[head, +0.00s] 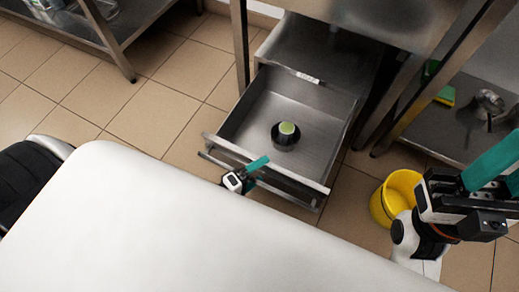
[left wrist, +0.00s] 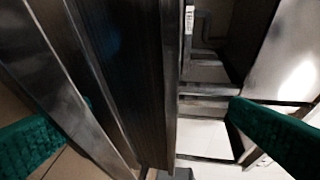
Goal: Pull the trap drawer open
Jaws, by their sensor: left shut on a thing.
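The trap drawer (head: 318,130) is a steel drawer, pulled well out of its cabinet in the middle of the head view. Its bar handle (head: 290,192) runs along the front. My left gripper (head: 258,164) is at the left part of the drawer front and is shut on the handle. In the left wrist view its teal fingers stand on either side of the metal handle bar (left wrist: 75,80) and drawer front (left wrist: 135,85). My right gripper (head: 492,162), with teal fingers, is raised at the right edge, away from the drawer; its opening is unclear.
A black round piece with a green top (head: 287,132) sits inside the drawer. A yellow bucket (head: 396,196) stands on the tiled floor to the right. A shelf (head: 425,130) holds a green sponge (head: 444,94) and a metal item. My white base fills the foreground.

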